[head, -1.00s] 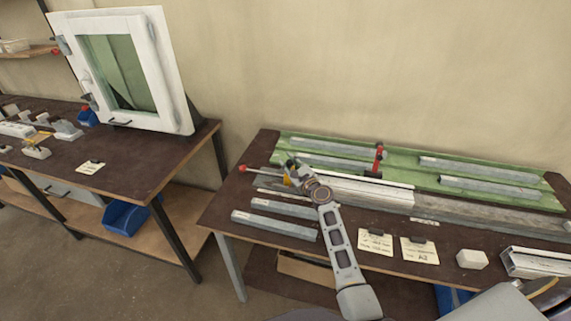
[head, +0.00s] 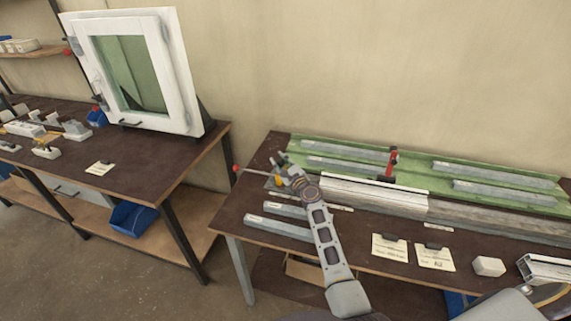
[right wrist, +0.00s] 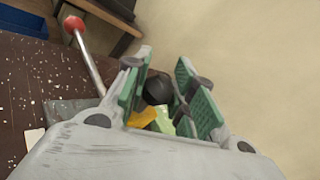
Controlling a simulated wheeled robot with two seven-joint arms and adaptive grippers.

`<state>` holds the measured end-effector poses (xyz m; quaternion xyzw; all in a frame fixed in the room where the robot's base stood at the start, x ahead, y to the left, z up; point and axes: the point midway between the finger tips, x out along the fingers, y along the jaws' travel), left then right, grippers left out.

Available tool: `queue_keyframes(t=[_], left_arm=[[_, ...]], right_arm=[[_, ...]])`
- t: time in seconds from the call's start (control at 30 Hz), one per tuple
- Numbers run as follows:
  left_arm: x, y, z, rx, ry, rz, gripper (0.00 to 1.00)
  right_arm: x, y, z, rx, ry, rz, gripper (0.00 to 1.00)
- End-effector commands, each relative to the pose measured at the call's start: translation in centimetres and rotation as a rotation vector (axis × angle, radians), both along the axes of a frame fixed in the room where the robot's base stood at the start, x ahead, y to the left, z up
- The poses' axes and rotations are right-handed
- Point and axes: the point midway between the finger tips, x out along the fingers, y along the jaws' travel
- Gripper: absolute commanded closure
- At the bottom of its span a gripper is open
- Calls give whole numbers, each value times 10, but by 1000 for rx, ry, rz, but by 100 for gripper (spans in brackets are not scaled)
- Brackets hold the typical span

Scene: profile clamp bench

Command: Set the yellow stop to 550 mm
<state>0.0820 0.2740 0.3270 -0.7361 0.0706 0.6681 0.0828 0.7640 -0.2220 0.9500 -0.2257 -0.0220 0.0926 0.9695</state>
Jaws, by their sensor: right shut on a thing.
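The yellow stop (head: 279,182) shows as a small yellow patch at the left end of the bench, mostly hidden by my right gripper (head: 280,168). In the right wrist view, the green-padded fingers (right wrist: 164,92) are on both sides of a black knob (right wrist: 158,88), with yellow parts of the stop (right wrist: 143,117) below it. My right gripper is shut on the stop. A rod with a red ball (head: 236,168) sticks out to the left; the ball also shows in the right wrist view (right wrist: 73,23). I cannot read the scale.
A pale profile (head: 375,197) lies right of the gripper, with a red-handled clamp (head: 392,162) behind it. Grey bars (head: 278,228) lie in front. Green boards with more bars (head: 480,170) are at the back. Paper cards (head: 390,247) and a white block (head: 488,266) lie near the front edge.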

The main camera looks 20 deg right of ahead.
Motion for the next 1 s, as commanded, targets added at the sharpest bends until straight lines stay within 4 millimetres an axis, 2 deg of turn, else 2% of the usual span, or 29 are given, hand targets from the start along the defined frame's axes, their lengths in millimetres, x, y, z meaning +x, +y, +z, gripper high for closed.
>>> queue_keyframes(t=[0.37, 0.4, 0.47, 1.0], left_arm=[[0, 5, 0, 5, 0, 0, 60], [0, 6, 0, 6, 0, 0, 60], [0, 6, 0, 7, -1, 0, 60], [1, 2, 0, 2, -1, 1, 60]], right_arm=[[2, 5, -1, -4, 2, 2, 100], [2, 5, -1, -4, 2, 2, 71], [2, 5, -1, -2, 2, 2, 64], [-3, 3, -1, -1, 1, 0, 64]])
